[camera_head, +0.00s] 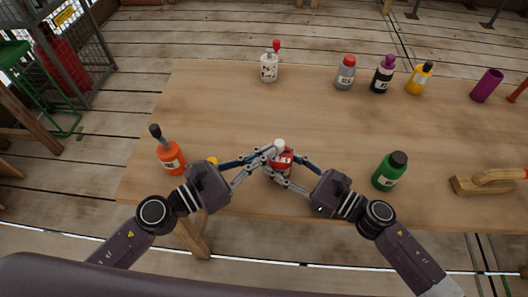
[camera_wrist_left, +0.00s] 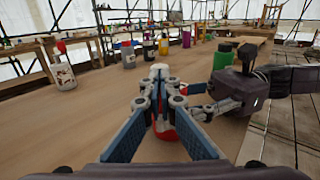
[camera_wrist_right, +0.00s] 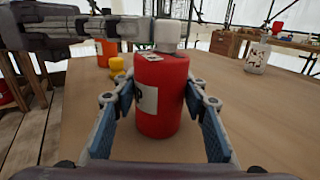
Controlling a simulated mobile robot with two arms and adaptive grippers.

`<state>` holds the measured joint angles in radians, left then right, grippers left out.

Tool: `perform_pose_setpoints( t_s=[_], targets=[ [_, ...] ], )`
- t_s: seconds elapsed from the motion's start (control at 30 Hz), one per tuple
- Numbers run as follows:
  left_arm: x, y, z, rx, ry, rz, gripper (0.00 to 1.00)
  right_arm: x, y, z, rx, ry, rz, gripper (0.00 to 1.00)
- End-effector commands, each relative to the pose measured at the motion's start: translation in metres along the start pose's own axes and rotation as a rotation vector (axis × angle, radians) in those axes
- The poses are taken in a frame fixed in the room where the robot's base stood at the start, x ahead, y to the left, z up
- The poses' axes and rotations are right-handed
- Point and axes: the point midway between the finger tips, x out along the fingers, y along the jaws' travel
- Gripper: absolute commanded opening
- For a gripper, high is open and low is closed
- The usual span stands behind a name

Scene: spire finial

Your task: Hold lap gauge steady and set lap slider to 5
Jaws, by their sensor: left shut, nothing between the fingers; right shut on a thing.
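The lap gauge (camera_head: 287,157) is a red cylinder with a white label and a white knob (camera_wrist_right: 167,34) on top. It stands upright near the table's front edge, and it fills the middle of the right wrist view (camera_wrist_right: 163,95). My right gripper (camera_head: 279,178) is shut around the gauge's body, a finger on either side. My left gripper (camera_head: 270,152) is shut and empty, with its fingertips at the top of the gauge beside the white knob. I cannot tell whether they touch it. The left fingers hide most of the gauge in the left wrist view. The slider's reading is not legible.
An orange bottle (camera_head: 171,158) stands at the left and a green bottle (camera_head: 387,174) at the right. A wooden brush (camera_head: 477,187) lies at far right. The middle of the table (camera_head: 220,110) is clear.

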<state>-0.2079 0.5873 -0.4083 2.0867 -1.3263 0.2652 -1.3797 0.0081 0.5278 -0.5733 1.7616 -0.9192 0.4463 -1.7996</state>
Motion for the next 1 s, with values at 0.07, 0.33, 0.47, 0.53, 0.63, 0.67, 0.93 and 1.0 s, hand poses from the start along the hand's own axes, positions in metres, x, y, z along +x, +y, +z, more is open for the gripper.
perform_pose_setpoints(
  t_s=[0.07, 0.33, 0.47, 0.53, 0.63, 0.67, 0.93, 1.0],
  targets=[
    [0.001, 0.000, 0.000, 0.000, 0.000, 0.000, 0.00, 0.000, 0.000, 0.000, 0.000, 0.000, 0.000, 0.12],
    [0.001, 0.000, 0.000, 0.000, 0.000, 0.000, 0.00, 0.000, 0.000, 0.000, 0.000, 0.000, 0.000, 0.12],
    [0.005, -0.002, 0.000, 0.002, 0.001, -0.001, 0.00, 0.000, 0.000, 0.000, 0.000, 0.000, 0.000, 0.12],
    [0.010, -0.004, 0.000, 0.001, 0.000, -0.002, 0.00, 0.000, 0.000, 0.000, 0.000, 0.000, 0.000, 0.12],
    [0.014, -0.005, 0.000, 0.002, 0.000, 0.000, 0.00, 0.000, 0.000, 0.000, 0.000, 0.000, 0.001, 0.12],
    [0.014, -0.005, 0.000, 0.001, 0.000, 0.000, 0.00, 0.000, 0.001, 0.000, 0.000, 0.000, 0.002, 0.12],
    [0.014, -0.004, 0.000, 0.001, -0.001, 0.004, 0.00, 0.000, 0.003, 0.000, 0.000, -0.001, 0.006, 0.12],
    [0.013, -0.004, 0.000, 0.001, 0.000, 0.005, 0.00, 0.000, 0.003, 0.000, 0.000, -0.001, 0.007, 0.12]
  ],
)
